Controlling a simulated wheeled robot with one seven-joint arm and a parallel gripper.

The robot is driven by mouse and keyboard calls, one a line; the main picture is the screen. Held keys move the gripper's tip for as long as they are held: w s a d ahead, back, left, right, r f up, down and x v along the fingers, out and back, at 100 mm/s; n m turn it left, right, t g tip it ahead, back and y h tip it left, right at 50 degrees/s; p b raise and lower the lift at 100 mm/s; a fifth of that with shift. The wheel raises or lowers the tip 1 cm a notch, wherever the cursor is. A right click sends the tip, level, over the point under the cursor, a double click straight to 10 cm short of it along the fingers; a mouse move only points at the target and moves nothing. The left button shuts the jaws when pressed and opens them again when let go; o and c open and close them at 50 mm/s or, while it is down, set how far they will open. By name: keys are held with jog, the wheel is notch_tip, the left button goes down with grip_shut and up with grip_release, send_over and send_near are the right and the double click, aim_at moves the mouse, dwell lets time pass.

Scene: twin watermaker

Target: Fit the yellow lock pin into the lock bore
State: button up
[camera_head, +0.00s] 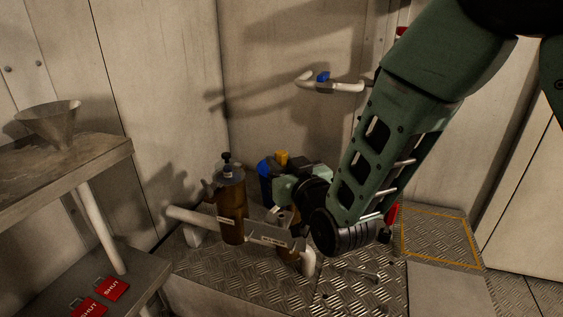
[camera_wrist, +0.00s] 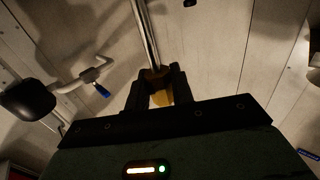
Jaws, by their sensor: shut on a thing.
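In the wrist view, my gripper (camera_wrist: 158,80) is shut on the yellow lock pin (camera_wrist: 161,97). Its yellow part sits between the dark fingers, and a bright metal rod (camera_wrist: 147,35) extends away from them to the top edge. In the head view, my gripper is largely hidden behind my wrist, low over the metal floor. A yellow piece (camera_head: 282,157) shows just above that spot; I cannot tell if it is the same pin. I cannot make out the lock bore in either view.
An amber bottle (camera_head: 232,212) stands beside a low white pipe (camera_head: 190,217). A blue object (camera_head: 265,182) is close behind my wrist. A bent wall pipe (camera_head: 345,87) has a blue part. A funnel (camera_head: 50,122) and red SHUT tags (camera_head: 113,288) are at left.

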jog(key=shift+f+b, duration=1.05)
jog(key=shift+f, duration=0.5)
jog(key=shift+f+b, duration=2.1)
jog(key=shift+b, duration=0.2)
dwell(0.6)
jog(key=o, duration=0.9)
jog(key=shift+r, duration=0.1)
